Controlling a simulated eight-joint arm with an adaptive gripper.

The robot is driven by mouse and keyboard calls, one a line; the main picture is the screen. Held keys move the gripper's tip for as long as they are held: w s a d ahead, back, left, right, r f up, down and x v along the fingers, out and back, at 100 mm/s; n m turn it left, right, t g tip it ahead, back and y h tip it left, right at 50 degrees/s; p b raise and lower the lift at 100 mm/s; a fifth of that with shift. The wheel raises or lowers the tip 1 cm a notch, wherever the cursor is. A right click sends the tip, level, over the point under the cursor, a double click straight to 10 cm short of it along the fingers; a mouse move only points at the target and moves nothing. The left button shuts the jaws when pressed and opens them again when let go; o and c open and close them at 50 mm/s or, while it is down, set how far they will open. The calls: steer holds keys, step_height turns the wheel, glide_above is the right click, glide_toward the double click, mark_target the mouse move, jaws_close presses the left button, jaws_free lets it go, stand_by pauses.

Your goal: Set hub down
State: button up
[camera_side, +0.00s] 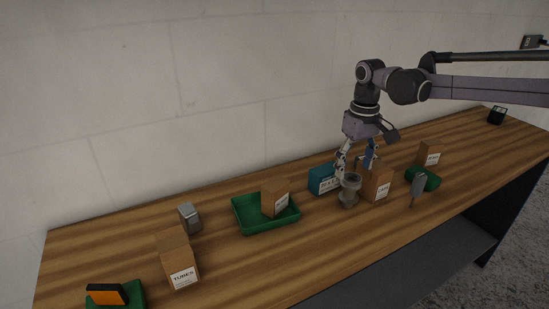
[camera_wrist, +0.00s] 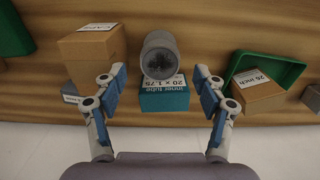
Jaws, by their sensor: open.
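The grey metal hub (camera_side: 349,190), spool-shaped with wide ends, stands upright on the wooden bench. In the wrist view I look down on the hub's round end (camera_wrist: 160,56), between and just beyond my fingertips. My gripper (camera_side: 356,168) is above and slightly behind the hub in the side view, pointing down. In the wrist view my gripper (camera_wrist: 159,78) is spread wide, with a visible gap between each finger and the hub. Nothing is held in it.
A teal inner-tube box (camera_side: 322,179) and a cardboard box (camera_side: 377,182) flank the hub closely. A green tray (camera_side: 265,223) holding a carton is further left. A grey upright object (camera_side: 417,188) stands right. The bench front (camera_side: 330,235) is clear.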

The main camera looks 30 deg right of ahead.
step_height(320, 180, up, 3)
steer(key=shift+f, duration=0.1)
steer(key=shift+s+r, duration=0.3)
steer(key=shift+r, duration=0.05)
steer(key=s+f+t, duration=0.2)
steer(key=s+t, duration=0.1)
steer(key=s, duration=0.6)
steer(key=s+d+f+t, duration=0.1)
steer(key=s+f+t, duration=0.2)
steer(key=s, duration=0.5)
steer(key=shift+s+t, duration=0.35)
steer(key=shift+t, duration=0.05)
steer(key=shift+s+f, duration=0.25)
steer(key=shift+f, duration=0.05)
steer(key=c, duration=0.3)
